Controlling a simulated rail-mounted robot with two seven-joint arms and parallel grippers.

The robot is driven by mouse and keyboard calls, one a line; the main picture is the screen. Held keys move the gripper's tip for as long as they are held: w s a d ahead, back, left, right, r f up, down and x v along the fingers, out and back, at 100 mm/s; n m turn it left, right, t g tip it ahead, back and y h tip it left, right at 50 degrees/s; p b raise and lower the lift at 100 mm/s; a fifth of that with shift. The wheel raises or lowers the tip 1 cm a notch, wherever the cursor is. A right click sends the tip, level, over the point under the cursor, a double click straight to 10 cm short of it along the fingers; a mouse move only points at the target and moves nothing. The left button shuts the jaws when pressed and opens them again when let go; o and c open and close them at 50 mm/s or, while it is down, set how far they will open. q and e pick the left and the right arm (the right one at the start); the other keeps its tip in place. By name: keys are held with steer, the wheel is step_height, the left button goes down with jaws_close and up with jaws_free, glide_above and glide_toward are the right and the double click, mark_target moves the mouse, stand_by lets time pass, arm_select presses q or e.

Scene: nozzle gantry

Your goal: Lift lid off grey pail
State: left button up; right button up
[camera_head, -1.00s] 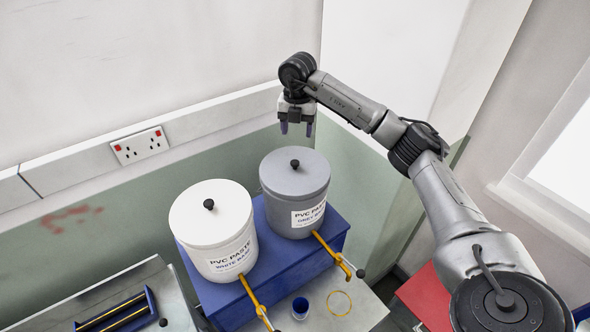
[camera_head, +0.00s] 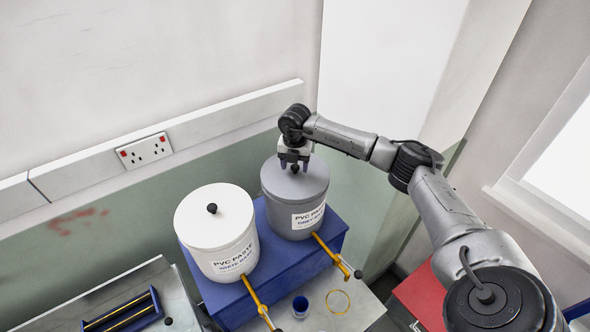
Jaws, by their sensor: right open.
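The grey pail (camera_head: 294,218) stands upright on a blue block, with a label on its front. Its grey lid (camera_head: 313,186) is on top; the lid's black knob is at least partly hidden by my right gripper. My right gripper (camera_head: 294,170) points down over the lid with its fingers apart, around or just above the knob; I cannot tell whether it touches it. My left gripper is out of view.
A white pail (camera_head: 225,255) with a lid and black knob stands close on the left. The blue block (camera_head: 325,243) carries both pails. Yellow-handled taps (camera_head: 331,256) stick out in front.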

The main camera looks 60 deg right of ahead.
steer(key=shift+f, duration=0.65)
steer(key=c, duration=1.1)
steer(key=shift+o, duration=0.2)
steer(key=shift+r, duration=0.1)
